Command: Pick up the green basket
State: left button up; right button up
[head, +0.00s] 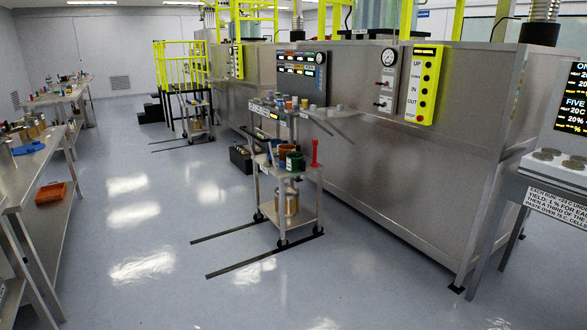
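I cannot make out a clearly green basket. A small dark green container (295,161) with a light label stands on the middle shelf of a steel cart in the centre; it looks like a round tub or cup, and I cannot tell if it is a basket. An orange basket or tray (51,192) sits on the lower shelf of the left workbench. Neither of my grippers shows in the head view.
The steel cart (300,208) stands beside the large steel vessel (430,155), with black floor strips (264,256) near it. A long workbench (30,172) runs along the left. A control stand (548,192) is at right. The floor between (140,235) is clear.

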aim_at(295, 163)
jog(key=i, duration=2.35)
jog(key=j+u, duration=0.05)
jog(key=j, duration=0.05)
